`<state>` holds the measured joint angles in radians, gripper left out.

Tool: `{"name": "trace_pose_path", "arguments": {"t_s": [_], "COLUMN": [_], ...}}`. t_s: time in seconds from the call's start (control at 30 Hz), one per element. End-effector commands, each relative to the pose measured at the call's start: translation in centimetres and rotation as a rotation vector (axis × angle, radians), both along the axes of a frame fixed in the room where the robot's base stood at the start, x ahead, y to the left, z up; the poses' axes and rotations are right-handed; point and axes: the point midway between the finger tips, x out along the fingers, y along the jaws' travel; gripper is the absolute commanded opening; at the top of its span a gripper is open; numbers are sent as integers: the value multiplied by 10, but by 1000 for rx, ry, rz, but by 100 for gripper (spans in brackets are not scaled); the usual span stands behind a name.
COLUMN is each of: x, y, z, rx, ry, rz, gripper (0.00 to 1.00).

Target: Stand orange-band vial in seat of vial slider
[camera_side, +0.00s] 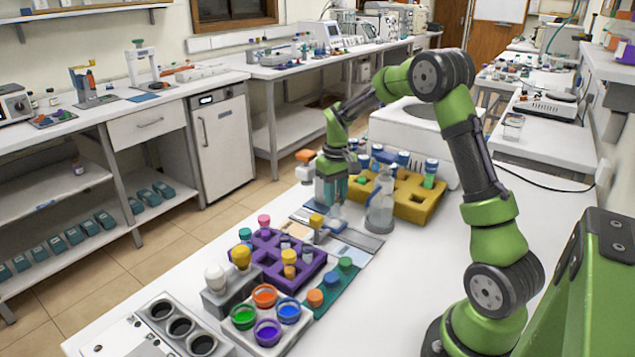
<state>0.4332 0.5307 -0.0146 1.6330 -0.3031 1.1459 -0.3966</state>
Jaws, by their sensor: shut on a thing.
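My gripper (331,197) points down over the far middle of the white bench, left of a clear flask. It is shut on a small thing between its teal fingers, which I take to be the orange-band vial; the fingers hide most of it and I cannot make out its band. Just below and left of the fingertips is a small yellow-topped piece (317,220). A flat grey strip (360,240), which looks like the vial slider, lies on the bench below the gripper. Its seat is too small to tell, and I cannot tell whether the held thing touches it.
The clear flask (379,212) stands close right of my gripper. Behind is a yellow rack (415,205) with blue-capped bottles. In front are a purple rack (262,268), a teal rack (335,290) and several colour cups (264,297).

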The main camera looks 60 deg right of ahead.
Motion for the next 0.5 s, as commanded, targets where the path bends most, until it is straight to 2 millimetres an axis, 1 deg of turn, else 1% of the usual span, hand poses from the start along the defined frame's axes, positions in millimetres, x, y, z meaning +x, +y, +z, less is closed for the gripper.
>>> {"name": "trace_pose_path", "arguments": {"t_s": [0.5], "x": [0], "y": [0], "z": [-11], "rx": [0], "ry": [1], "rz": [0], "gripper": [0]}}
